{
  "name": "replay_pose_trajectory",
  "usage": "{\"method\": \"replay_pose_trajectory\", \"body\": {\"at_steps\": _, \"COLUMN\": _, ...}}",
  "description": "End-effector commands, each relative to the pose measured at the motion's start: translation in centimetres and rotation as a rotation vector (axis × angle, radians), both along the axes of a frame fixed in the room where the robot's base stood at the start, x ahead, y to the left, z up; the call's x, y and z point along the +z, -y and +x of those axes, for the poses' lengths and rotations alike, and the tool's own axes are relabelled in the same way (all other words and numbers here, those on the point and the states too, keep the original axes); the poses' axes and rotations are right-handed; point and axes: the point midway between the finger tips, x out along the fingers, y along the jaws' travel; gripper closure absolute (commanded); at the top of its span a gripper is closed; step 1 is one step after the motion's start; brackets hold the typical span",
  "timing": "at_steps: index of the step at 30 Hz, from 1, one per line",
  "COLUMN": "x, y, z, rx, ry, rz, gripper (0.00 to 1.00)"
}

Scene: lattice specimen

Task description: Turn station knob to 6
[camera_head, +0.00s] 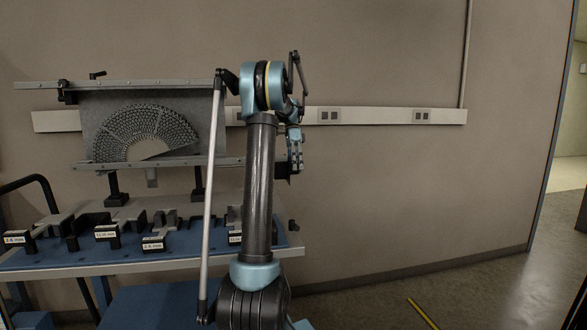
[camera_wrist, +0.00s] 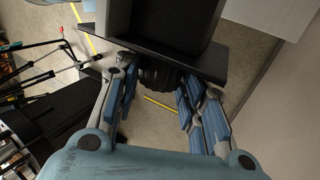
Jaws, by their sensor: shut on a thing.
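The station is a frame with a grey lattice panel (camera_head: 100,140) bearing a fan-shaped pattern, held between two horizontal rails at the left in the head view. The knob (camera_wrist: 158,74) is a dark, ribbed round piece under a black plate in the wrist view. My gripper (camera_wrist: 158,92) has its blue-grey fingers on either side of the knob and is shut on it. In the head view my gripper (camera_head: 294,150) is at the right end of the lower rail, fingers down; my arm hides part of the station. No number on the knob can be read.
A blue-topped table (camera_head: 130,257) below the frame holds several dark blocks with white labels. A wall strip with sockets (camera_head: 385,115) runs behind my arm. The floor to the right (camera_head: 480,270) is clear, apart from a yellow stripe.

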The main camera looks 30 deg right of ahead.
Motion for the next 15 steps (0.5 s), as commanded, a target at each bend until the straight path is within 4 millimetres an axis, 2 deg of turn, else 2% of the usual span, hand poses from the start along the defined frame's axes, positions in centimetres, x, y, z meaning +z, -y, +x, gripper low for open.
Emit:
{"method": "replay_pose_trajectory", "body": {"at_steps": 7, "x": -0.14, "y": 0.04, "z": 0.39, "rx": 0.003, "ry": 0.008, "rz": -0.002, "gripper": 0.87}}
{"method": "replay_pose_trajectory", "body": {"at_steps": 8, "x": -0.15, "y": 0.03, "z": 0.39, "rx": 0.003, "ry": 0.008, "rz": -0.002, "gripper": 0.56}}
{"method": "replay_pose_trajectory", "body": {"at_steps": 9, "x": -0.14, "y": 0.02, "z": 0.37, "rx": 0.003, "ry": 0.008, "rz": -0.002, "gripper": 0.47}}
{"method": "replay_pose_trajectory", "body": {"at_steps": 10, "x": -0.13, "y": 0.02, "z": 0.35, "rx": 0.003, "ry": 0.007, "rz": -0.001, "gripper": 0.42}}
{"method": "replay_pose_trajectory", "body": {"at_steps": 15, "x": -0.07, "y": 0.01, "z": 0.19, "rx": 0.002, "ry": 0.005, "rz": 0.000, "gripper": 0.42}}
